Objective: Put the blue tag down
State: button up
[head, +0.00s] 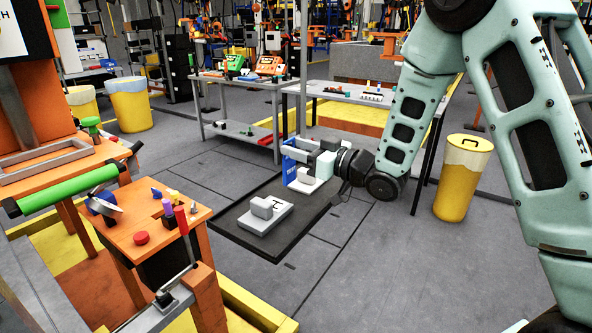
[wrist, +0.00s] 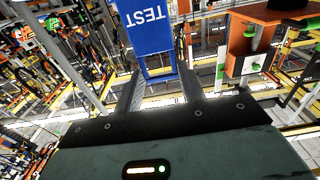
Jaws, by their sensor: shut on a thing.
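The blue tag (head: 289,172) hangs upright at the end of my gripper (head: 298,152) in the head view, above the far part of a dark flat tray or mat (head: 238,233). In the wrist view the blue tag (wrist: 148,28) shows white letters reading TEST, and its lower end lies between the two fingers of my gripper (wrist: 160,88). The gripper is shut on the tag. Whether the tag touches anything below it cannot be told.
An orange table (head: 165,240) with small items stands left. A grey table (head: 350,95) is behind. A yellow bin (head: 461,185) stands right.

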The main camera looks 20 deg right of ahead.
aim_at(291, 164)
jog(key=shift+f, duration=2.2)
jog(key=shift+f, duration=0.15)
jog(key=o, duration=1.2)
